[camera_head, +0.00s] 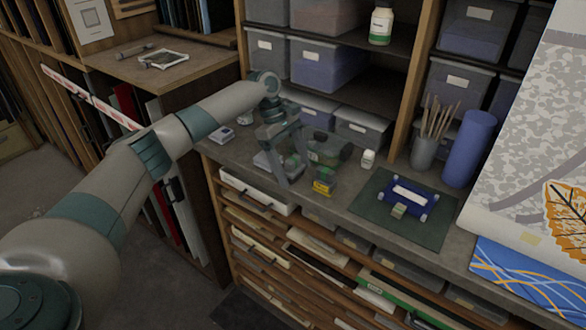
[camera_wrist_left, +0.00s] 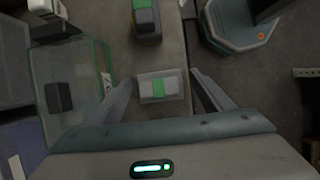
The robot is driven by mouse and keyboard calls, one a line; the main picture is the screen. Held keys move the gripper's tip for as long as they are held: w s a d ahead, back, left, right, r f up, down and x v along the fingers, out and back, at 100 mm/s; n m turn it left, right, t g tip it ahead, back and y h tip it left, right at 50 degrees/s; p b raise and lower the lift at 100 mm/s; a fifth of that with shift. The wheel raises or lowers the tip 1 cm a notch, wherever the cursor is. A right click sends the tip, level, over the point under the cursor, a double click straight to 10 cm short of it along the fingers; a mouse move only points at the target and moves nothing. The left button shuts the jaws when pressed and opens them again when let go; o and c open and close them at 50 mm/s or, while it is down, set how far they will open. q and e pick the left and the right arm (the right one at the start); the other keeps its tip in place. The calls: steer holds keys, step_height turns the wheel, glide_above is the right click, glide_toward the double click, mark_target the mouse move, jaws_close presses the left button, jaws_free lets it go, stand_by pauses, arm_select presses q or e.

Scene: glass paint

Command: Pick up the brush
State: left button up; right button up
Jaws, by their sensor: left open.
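Several thin brushes (camera_head: 436,118) stand upright in a grey cup (camera_head: 423,153) at the back right of the counter, in the head view. My left arm reaches in from the left, and its gripper (camera_head: 286,160) is over the left part of the counter, well to the left of the cup. The left wrist view shows my left gripper (camera_wrist_left: 165,78) open, with a small clear box with a green and white label (camera_wrist_left: 160,87) in view between its fingers. No contact with the box can be made out. No brush is recognisable in the wrist view. My right gripper is not in view.
A blue cylinder (camera_head: 469,148) stands right of the cup. A small yellow and black box (camera_head: 323,183) and a white bottle (camera_head: 368,158) are near my left gripper. Storage bins (camera_head: 363,126) line the back.

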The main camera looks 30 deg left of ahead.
mark_target(294, 159)
arm_select(q)
steer(key=c, duration=1.1)
steer(key=shift+c, duration=0.2)
steer(key=shift+r, duration=0.1)
steer(key=shift+r+b, duration=0.4)
steer(key=shift+r, duration=0.2)
step_height(294, 159, up, 2)
steer(key=shift+w+r+b, duration=0.1)
steer(key=shift+b, duration=0.45)
steer(key=s+d+r+b, duration=0.3)
steer(key=s+d+r, duration=0.4)
steer(key=d, duration=0.2)
steer(key=shift+d+r, duration=0.25)
